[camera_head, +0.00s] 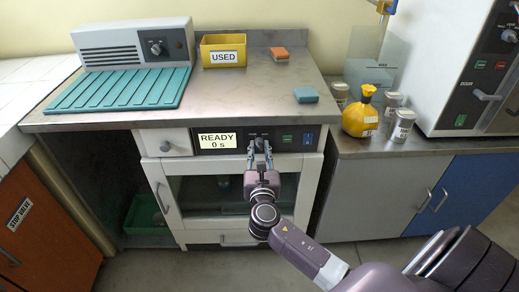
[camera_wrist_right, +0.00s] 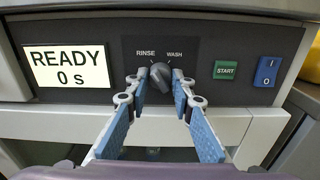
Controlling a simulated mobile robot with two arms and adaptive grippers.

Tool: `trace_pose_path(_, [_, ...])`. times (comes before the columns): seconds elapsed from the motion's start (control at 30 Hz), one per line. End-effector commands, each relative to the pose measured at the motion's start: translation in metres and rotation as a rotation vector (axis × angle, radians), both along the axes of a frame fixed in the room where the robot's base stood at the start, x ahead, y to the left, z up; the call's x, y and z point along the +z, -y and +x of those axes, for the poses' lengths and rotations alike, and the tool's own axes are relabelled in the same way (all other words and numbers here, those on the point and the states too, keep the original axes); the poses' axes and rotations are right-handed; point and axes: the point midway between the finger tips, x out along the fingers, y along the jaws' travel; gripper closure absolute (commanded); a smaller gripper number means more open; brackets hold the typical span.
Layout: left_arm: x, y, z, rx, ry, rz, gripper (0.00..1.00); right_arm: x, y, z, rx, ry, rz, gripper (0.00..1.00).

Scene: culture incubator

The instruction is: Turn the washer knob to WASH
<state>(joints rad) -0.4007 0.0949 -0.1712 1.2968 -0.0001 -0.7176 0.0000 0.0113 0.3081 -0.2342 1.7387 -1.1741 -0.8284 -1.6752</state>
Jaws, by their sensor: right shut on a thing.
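The washer knob (camera_wrist_right: 160,76) is a small grey knob on the black control panel (camera_wrist_right: 205,55), below the printed words RINSE and WASH. Its upper end seems to lean slightly left of upright, towards RINSE; the exact setting is hard to tell. The display (camera_wrist_right: 68,67) reads READY 0 s. My right gripper (camera_wrist_right: 159,85) is shut on the knob, with one fingertip on each side of it. In the head view the same gripper (camera_head: 260,153) reaches up to the panel from below and hides most of the knob. My left gripper is not in view.
A green START button (camera_wrist_right: 226,70) and a blue I/O switch (camera_wrist_right: 267,71) sit right of the knob. Below the panel is a glass-fronted door (camera_head: 213,190). A yellow USED bin (camera_head: 223,64) and a teal ribbed mat (camera_head: 130,88) are on the counter above.

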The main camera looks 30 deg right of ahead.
Motion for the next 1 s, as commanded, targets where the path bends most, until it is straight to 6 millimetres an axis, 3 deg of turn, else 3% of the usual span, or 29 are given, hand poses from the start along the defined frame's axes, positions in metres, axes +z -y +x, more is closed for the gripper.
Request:
trace_pose_path(0.37, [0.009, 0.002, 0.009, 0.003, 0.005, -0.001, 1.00, -0.001, -0.001, 0.000, 0.000, 0.129, 0.213, 1.00])
trace_pose_path(1.0, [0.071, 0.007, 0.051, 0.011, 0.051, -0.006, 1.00, -0.002, -0.002, 0.000, 0.000, 0.445, 0.727, 1.00])
